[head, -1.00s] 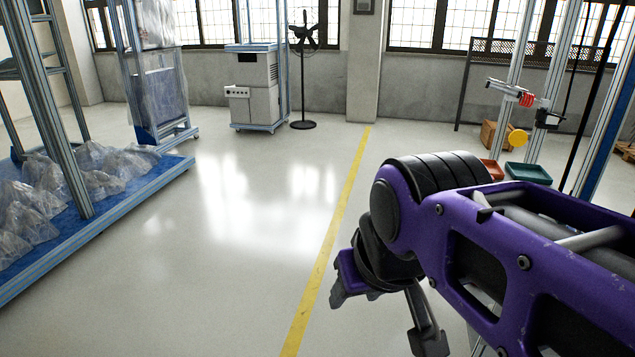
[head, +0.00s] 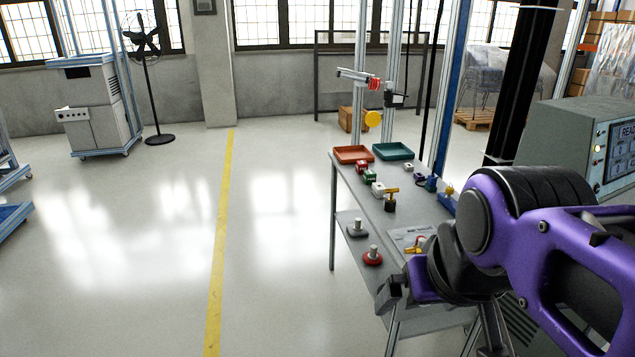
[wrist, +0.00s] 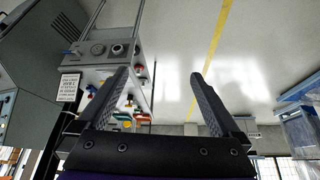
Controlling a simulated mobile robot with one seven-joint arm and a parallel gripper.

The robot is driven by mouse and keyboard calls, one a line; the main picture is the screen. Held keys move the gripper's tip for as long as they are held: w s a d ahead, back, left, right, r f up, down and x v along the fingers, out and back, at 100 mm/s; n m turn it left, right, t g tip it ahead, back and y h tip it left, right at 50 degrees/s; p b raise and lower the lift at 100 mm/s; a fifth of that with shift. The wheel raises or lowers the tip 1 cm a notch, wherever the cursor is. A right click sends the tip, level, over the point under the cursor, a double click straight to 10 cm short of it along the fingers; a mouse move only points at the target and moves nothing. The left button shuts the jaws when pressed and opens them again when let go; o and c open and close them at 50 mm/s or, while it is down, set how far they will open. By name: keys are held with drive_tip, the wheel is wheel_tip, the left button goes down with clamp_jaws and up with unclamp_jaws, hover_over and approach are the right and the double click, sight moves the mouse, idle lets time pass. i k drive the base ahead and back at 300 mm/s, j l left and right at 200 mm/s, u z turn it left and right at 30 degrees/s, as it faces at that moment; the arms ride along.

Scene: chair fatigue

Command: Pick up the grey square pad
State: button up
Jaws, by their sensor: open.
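A grey square pad (head: 357,229) with a short upright metal stub on top sits at the left edge of the grey worktable (head: 345,185), seen in the head view. A red round pad (head: 372,258) with a similar stub sits just nearer to me. My gripper (head: 440,318) is in front of and to the right of both pads, apart from them. It is partly hidden by my purple arm. In the wrist view my gripper (wrist: 158,82) has its two fingers wide apart with nothing between them.
An orange tray (head: 353,154) and a green tray (head: 393,151) stand at the table's far end. Several small coloured parts (head: 378,188) lie on the tabletop. A grey machine with a screen (head: 560,140) stands at right. The floor left of the table is clear.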

sight(359, 229)
drive_tip(key=z, duration=0.2)
drive_tip(key=k, duration=0.7)
drive_tip(key=k+l+z, duration=0.15)
drive_tip(key=k+z, duration=0.4)
drive_tip(key=z, duration=1.2)
drive_tip(key=j+z, duration=0.1)
drive_tip(key=j, duration=0.25)
drive_tip(key=i+j+z, duration=0.1)
drive_tip(key=j, duration=0.3)
drive_tip(key=i+j, duration=0.1)
drive_tip(key=j, duration=0.5)
drive_tip(key=i+j, duration=0.1)
drive_tip(key=j, duration=0.55)
drive_tip(key=i+j, duration=0.1)
drive_tip(key=j, duration=1.15)
drive_tip(key=i, duration=0.05)
